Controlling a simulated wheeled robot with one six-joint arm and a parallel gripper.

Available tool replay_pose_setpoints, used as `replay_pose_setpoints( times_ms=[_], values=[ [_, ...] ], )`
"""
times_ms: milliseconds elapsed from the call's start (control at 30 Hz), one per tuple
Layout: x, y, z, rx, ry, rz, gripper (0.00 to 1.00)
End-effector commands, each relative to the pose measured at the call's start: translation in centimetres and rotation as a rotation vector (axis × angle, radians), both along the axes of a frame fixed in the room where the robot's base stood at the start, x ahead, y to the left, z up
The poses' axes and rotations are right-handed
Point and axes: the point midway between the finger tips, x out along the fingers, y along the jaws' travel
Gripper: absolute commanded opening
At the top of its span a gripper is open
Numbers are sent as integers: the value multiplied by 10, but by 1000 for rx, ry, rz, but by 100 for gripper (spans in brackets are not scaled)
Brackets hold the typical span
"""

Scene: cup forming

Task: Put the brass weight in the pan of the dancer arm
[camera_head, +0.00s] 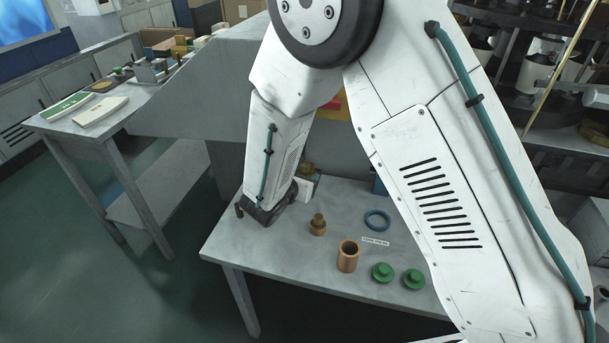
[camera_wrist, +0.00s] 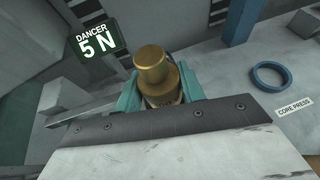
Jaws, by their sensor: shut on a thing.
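In the wrist view the brass weight (camera_wrist: 155,72), a stepped cylinder with a narrower top, sits between the teal fingers of my gripper (camera_wrist: 158,90), which is shut on it. In the head view brass (camera_head: 307,170) shows just right of my wrist, and it looks like the held weight. My fingers are mostly hidden there by my own arm. A dark green sign (camera_wrist: 97,44) reading "DANCER 5 N" is left of the weight in the wrist view. A grey bar (camera_wrist: 75,116) lies below the sign. I cannot make out the pan.
A second brass piece (camera_head: 318,226) stands on the table (camera_head: 240,244), with a copper cup (camera_head: 348,257), two green pieces (camera_head: 382,272) and a blue ring (camera_head: 377,220) near it. The "CORE PRESS" label (camera_head: 375,241) lies by the ring. The table's front left is clear.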

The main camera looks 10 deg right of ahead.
Motion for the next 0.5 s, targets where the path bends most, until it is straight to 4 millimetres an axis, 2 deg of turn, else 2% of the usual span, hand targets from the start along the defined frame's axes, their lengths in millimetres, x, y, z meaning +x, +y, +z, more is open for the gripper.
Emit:
replay_pose_setpoints(
  times_ms=[500],
  values=[
    [0,0,-9,-1,-1,0,7]
  ],
)
